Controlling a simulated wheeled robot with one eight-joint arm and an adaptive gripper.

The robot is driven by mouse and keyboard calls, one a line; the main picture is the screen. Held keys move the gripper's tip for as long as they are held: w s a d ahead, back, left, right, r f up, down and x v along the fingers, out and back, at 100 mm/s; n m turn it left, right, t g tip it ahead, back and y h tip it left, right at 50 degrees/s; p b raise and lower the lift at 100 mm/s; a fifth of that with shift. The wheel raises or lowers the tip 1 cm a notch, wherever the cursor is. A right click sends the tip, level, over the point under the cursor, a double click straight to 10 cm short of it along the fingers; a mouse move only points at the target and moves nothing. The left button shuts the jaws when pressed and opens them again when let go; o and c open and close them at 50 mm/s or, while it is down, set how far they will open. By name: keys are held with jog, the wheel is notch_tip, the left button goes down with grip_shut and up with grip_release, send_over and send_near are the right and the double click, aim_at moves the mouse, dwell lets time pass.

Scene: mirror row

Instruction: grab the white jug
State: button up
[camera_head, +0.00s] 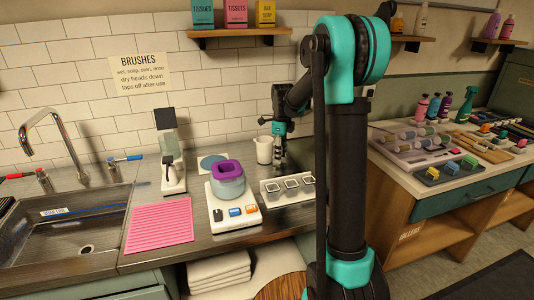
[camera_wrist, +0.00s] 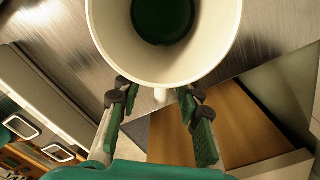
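The white jug (camera_head: 263,149) stands upright on the steel counter against the tiled wall in the head view. In the wrist view the white jug (camera_wrist: 215,62) fills the top, seen from above, with dark green inside. My gripper (camera_head: 279,160) is just right of the jug in the head view. In the wrist view my gripper (camera_wrist: 156,95) is open, its two fingers apart just below the jug's rim. A small pale piece that looks like the handle shows between the fingertips. Whether a finger touches the jug cannot be told.
A white tray with square slots (camera_head: 287,191) lies in front of my gripper. A scale with a purple-rimmed bowl (camera_head: 228,185), a blue disc (camera_head: 212,162) and a pink mat (camera_head: 160,225) are to the left. The counter's front edge is close by.

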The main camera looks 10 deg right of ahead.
grip_shut()
dwell(0.3)
jog(key=shift+r, duration=0.15)
dwell(0.3)
